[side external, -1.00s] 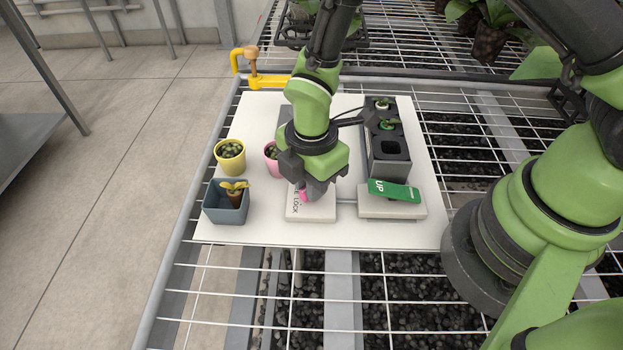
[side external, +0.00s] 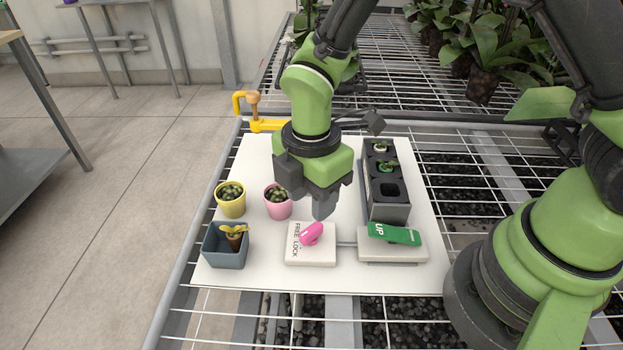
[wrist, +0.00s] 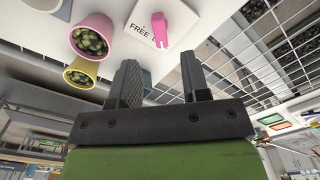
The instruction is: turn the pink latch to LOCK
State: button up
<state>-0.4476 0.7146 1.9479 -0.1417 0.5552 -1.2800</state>
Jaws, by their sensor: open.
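The pink latch (side external: 312,233) sits on a white plate (side external: 322,257) printed FREE and LOCK along its left edge. In the side view its lower-left end angles toward the lettering, nearer the LOCK end. In the wrist view the pink latch (wrist: 176,22) covers part of the lettering and FREE is readable. I cannot tell whether it is fully at LOCK. My gripper (side external: 322,207) is above and behind the latch, apart from it. In the wrist view my gripper (wrist: 160,80) shows two separated fingers with nothing between them.
A green UP rocker (side external: 394,234) is right of the latch plate, before a dark tray (side external: 388,212) with plants. A pink pot (side external: 278,206), yellow pot (side external: 231,203) and blue-grey box (side external: 226,255) stand left. A yellow clamp (side external: 268,125) grips the back edge.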

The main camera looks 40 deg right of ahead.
jog(key=shift+r, duration=1.6)
notch_tip(320, 180, up, 13)
jog(key=m+t+y, duration=0.2)
jog(key=m+t, duration=0.1)
jog(key=m, duration=0.8)
send_over(312, 229)
jog(key=s+d, duration=0.4)
jog(key=d, duration=0.2)
jog(key=s+d+r+m+t, duration=0.4)
jog(key=s+m, duration=0.4)
jog(key=m, duration=0.3)
jog(key=shift+v, duration=0.85)
jog(key=shift+w, duration=0.1)
